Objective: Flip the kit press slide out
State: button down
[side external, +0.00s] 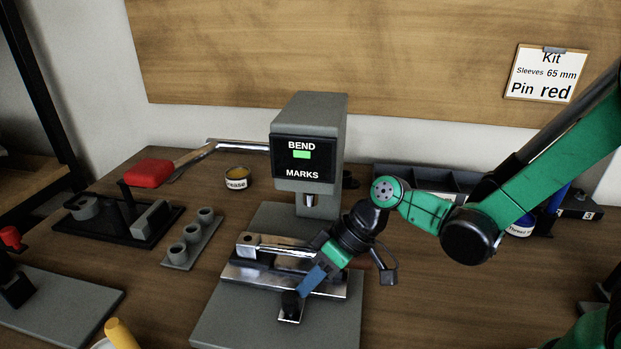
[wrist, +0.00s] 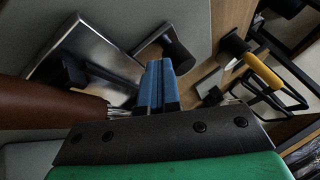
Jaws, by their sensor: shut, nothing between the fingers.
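The kit press (side external: 308,145) is a grey column with a panel reading "BEND MARKS" and a lit green bar, on a grey base (side external: 235,320). Its slide (side external: 255,272) is a bright metal plate low at the front, with a black knob (side external: 290,303) on a small metal tab. My gripper (side external: 304,288) has blue fingers, shut and empty, pointing down beside the knob. In the wrist view the shut fingers (wrist: 158,68) end just left of a black knob (wrist: 178,52); whether they touch it I cannot tell. My wrist hides part of the slide's right side.
A grey block with several cups (side external: 190,240) and a black fixture (side external: 115,220) stand left of the press. A red-gripped lever (side external: 150,173) and a small tin (side external: 236,178) lie behind them. A dark divided tray (side external: 430,180) is behind my arm. A yellow handle (side external: 121,333) is at front left.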

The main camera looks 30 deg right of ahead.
jog(key=s+a, duration=0.4)
jog(key=shift+s+a, duration=0.1)
jog(key=shift+s, duration=0.05)
jog(key=d, duration=0.2)
jog(key=w+d, duration=0.1)
jog(key=d, duration=0.1)
jog(key=shift+w+d+r, duration=0.15)
jog(key=shift+w+r, duration=0.05)
jog(key=v, duration=0.9)
jog(key=shift+r, duration=0.25)
jog(key=shift+s+d, duration=0.1)
